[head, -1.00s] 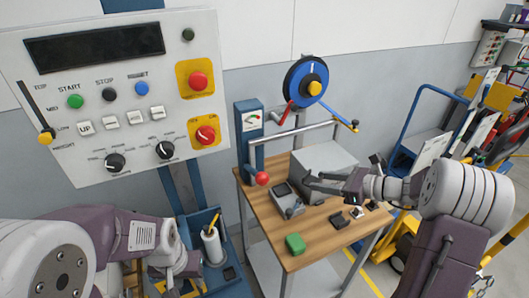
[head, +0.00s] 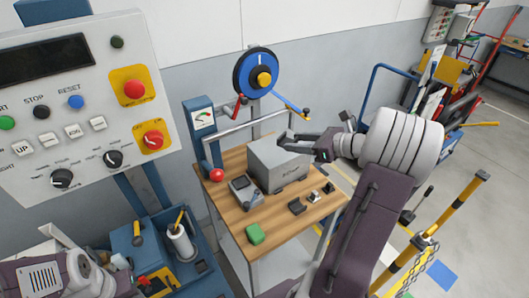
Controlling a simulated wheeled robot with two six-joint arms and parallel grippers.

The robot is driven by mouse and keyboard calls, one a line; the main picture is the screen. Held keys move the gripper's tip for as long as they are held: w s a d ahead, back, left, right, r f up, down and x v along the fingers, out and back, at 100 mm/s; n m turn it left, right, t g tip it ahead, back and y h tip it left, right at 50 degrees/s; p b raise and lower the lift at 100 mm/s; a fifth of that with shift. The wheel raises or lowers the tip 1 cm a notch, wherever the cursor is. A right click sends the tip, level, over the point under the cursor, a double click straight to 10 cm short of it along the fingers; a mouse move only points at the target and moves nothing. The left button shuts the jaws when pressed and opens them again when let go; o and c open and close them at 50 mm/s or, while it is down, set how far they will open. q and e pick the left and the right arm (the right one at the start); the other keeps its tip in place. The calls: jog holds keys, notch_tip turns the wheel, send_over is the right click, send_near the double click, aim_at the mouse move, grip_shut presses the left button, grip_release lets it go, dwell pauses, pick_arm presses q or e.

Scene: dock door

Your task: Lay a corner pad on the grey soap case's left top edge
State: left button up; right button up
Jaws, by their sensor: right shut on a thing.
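On the wooden table (head: 222,219) are a grey handheld device (head: 244,190) left of the case and a green block (head: 255,234) at the front. A metal rail and a blue strap reel (head: 256,73) stand behind. A control panel (head: 72,140) fills the upper left.

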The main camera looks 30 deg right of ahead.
send_over(271, 157)
notch_tip(271, 157, down, 6)
jog(key=shift+f, duration=0.2)
notch_tip(271, 157, down, 4)
jog(key=shift+r, duration=0.1)
jog(key=shift+f, duration=0.35)
jog(key=o, duration=1.3)
jog(key=shift+r, duration=0.15)
